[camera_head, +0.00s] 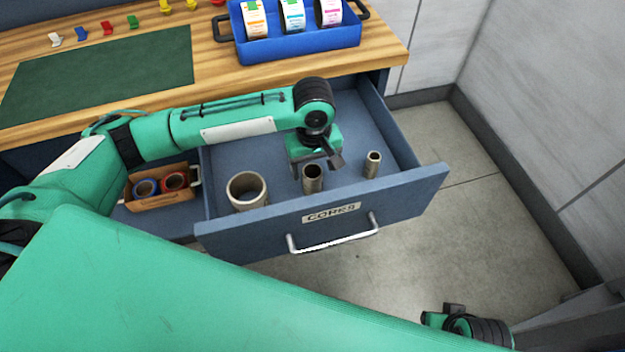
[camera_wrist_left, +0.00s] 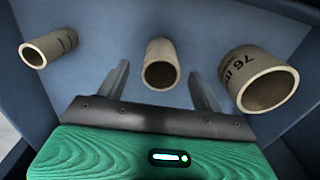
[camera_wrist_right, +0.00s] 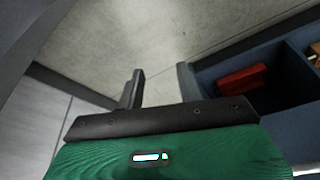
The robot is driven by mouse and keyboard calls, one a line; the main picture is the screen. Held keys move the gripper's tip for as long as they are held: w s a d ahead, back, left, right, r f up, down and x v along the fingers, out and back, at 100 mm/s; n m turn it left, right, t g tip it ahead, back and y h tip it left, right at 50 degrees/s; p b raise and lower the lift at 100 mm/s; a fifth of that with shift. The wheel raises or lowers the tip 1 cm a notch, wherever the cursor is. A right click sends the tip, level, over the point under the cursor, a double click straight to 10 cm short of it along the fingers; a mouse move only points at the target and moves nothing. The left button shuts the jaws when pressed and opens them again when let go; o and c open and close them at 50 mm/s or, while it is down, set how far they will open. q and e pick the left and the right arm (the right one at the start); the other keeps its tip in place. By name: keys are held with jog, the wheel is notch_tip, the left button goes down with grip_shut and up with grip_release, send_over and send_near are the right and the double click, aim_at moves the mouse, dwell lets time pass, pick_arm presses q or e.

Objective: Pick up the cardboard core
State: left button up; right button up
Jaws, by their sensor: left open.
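Three cardboard cores stand upright in the open blue drawer (camera_head: 400,200) labelled CORES. The widest core (camera_head: 234,198) is at left, a middle-sized one (camera_head: 313,184) is in the centre, and the narrowest (camera_head: 373,165) is at right. In the left wrist view the wide core (camera_wrist_left: 240,75) bears the print "76". My left gripper (camera_head: 324,164) is open, pointing down just above the middle core. In its wrist view the middle core (camera_wrist_left: 160,50) shows between the spread fingers, not gripped. My right gripper (camera_wrist_right: 160,72) is open and empty, away from the drawer.
A wooden bench (camera_head: 220,60) behind carries a green mat (camera_head: 100,75) and a blue tray (camera_head: 300,44) of label rolls. A small box (camera_head: 160,200) with blue and red rolls sits left of the core compartment. A grey wall stands at right.

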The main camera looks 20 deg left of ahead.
aim_at(312, 176)
pick_arm(q)
notch_tip(312, 176, down, 4)
jog(key=shift+a+f+b, duration=0.15)
jog(key=shift+f+b, duration=0.1)
jog(key=shift+b, duration=0.2)
pick_arm(e)
jog(key=v, duration=0.2)
jog(key=shift+r, duration=0.3)
pick_arm(q)
jog(key=shift+c, duration=0.4)
jog(key=c, duration=1)
jog(key=shift+o, duration=0.2)
jog(key=shift+r, duration=0.1)
